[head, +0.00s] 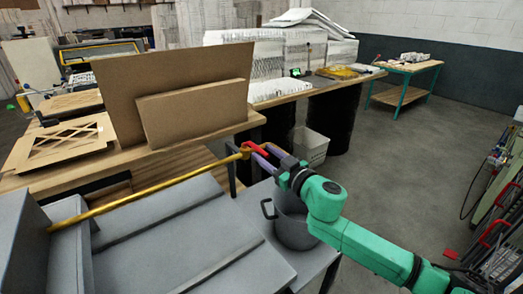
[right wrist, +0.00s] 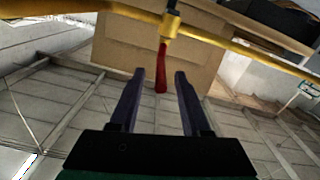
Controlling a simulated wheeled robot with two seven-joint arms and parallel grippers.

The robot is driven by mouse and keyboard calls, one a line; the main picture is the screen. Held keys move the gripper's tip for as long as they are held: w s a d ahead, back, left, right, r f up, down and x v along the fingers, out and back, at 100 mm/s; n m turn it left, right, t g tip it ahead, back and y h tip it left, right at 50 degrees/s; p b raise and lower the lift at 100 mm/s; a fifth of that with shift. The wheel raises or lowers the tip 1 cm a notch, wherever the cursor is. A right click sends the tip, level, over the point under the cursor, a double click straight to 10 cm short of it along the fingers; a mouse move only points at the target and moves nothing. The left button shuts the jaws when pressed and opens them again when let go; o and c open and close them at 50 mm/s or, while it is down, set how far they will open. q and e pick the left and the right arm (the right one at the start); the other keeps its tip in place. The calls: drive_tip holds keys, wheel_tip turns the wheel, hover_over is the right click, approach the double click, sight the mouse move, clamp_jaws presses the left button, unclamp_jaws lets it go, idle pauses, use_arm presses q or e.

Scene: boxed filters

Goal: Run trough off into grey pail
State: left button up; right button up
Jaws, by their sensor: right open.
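The grey trough (head: 170,215) fills the lower left of the head view, with a yellow pipe (head: 150,185) running along it to a tap (head: 244,152) at its right end. A red lever (head: 254,146) sits on the tap. The grey pail (head: 292,228) stands to the right of the trough, below my right arm, which hides part of it. My right gripper (head: 261,156) is open at the lever. In the right wrist view the lever (right wrist: 162,68) hangs with its end between the two open fingertips (right wrist: 160,75); I see no contact. My left gripper is not in view.
A wooden bench (head: 190,150) with cardboard panels (head: 190,105) stands behind the pipe. A white bin (head: 311,147) stands on the floor behind the pail. A green-legged table (head: 407,69) is far right. The floor (head: 400,170) between is clear.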

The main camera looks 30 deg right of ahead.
drive_tip(key=shift+w+a, duration=0.25)
drive_tip(key=shift+w, duration=0.9)
drive_tip(key=shift+s, duration=0.1)
clamp_jaws()
idle(0.4)
